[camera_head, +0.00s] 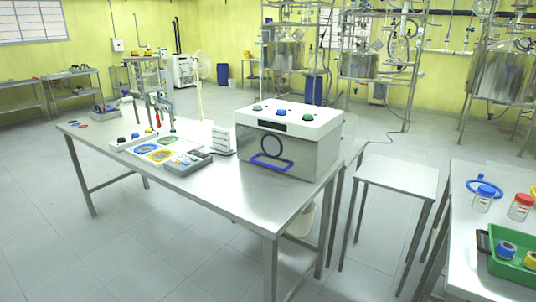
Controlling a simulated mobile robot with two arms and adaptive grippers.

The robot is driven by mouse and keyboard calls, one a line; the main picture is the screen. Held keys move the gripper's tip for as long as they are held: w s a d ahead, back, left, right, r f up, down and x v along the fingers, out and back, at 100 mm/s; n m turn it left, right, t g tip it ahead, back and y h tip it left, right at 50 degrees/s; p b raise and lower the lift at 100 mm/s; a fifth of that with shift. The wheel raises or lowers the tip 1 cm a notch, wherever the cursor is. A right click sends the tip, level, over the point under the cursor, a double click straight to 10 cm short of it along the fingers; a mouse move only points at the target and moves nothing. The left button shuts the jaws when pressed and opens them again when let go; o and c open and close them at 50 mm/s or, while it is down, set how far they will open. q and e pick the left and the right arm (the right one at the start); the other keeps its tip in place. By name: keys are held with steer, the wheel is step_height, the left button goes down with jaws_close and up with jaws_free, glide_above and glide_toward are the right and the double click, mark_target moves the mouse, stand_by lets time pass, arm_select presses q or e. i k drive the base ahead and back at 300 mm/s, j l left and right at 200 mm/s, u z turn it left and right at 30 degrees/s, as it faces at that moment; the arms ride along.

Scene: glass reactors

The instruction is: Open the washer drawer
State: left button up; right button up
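The washer (305,157) is a box with metal sides and a white top, standing on the long steel table. Its front has a dark panel and a round dark-rimmed window. A blue loop handle (271,163) sits low on the front face. The drawer front looks flush with the body, with no visible gap. Grey, blue and green knobs (281,114) are on the top. Neither of my grippers shows in this view.
The steel table (215,182) is bare in front of the washer. Left of it are a small rack (222,140), a grey keypad device (188,163) and coloured rings on a tray. A small steel table (398,174) stands right. A green crate (510,262) is at lower right.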

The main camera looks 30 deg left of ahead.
mark_target(295, 156)
steer(key=i+j+u, duration=0.1)
steer(key=i+j, duration=0.6)
steer(key=j, duration=0.1)
